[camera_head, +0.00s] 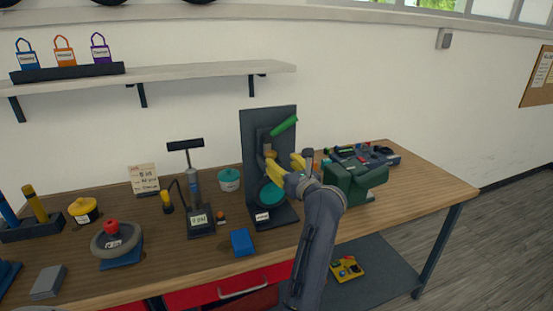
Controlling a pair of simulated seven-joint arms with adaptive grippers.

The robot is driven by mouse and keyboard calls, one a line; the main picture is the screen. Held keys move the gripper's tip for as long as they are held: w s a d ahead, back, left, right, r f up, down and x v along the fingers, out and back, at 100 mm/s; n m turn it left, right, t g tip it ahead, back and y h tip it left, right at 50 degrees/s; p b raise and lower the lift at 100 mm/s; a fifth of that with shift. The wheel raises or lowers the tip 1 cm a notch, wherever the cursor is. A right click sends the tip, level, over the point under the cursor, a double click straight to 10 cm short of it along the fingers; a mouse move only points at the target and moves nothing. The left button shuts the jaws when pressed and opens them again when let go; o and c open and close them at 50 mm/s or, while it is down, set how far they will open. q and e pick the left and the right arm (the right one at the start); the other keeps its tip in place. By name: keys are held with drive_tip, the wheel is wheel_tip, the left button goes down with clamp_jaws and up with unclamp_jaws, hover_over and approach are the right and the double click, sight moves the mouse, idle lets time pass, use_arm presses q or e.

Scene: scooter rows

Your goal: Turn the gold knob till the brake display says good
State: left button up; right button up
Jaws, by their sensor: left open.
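A dark upright brake stand (254,134) with a green lever (284,126) and a teal round part (271,193) stands on the workbench. A small white label (262,217) is on its base; its writing is too small to read. My left gripper (282,158), with yellow fingers, is open in front of the stand. Its fingers and wrist cover part of the stand's middle. I cannot make out the gold knob apart from the yellow fingers, nor a readable brake display. My right gripper is not in view.
A blue block (242,242) lies in front of the stand. A pump (194,185) stands left of it, near a teal pot (229,179). A green vise-like object (356,182) and a dark tray (362,155) are at the right. A wheel (116,240) lies at the left.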

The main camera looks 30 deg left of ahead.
use_arm(q)
drive_tip(key=shift+v, duration=1.5)
